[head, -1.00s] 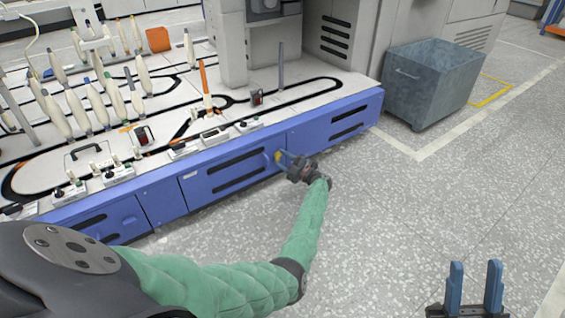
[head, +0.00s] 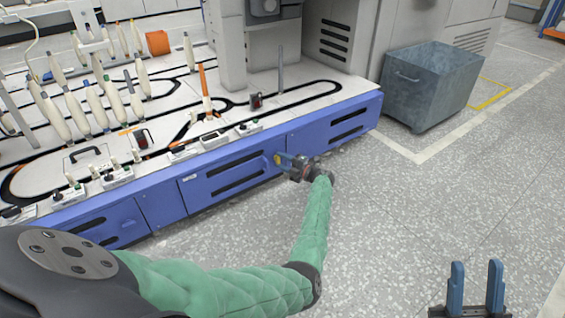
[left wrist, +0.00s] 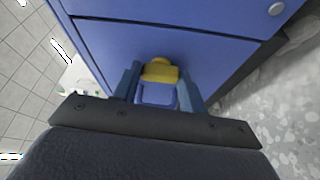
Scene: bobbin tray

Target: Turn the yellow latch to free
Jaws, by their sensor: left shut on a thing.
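The yellow latch (left wrist: 160,72) is on the front of the blue cabinet panel (left wrist: 190,45). My left gripper (head: 284,160) reaches the panel there. In the left wrist view its two blue fingers (left wrist: 160,88) stand on either side of the latch, shut on it. The exact finger contact is partly hidden. My right gripper (head: 476,287) is open and empty over the floor at the bottom right.
The machine's white top (head: 110,150) carries several bobbins and small control boxes. A grey metal bin (head: 428,88) stands on the floor to the right. The speckled floor (head: 400,220) in front of the cabinet is clear.

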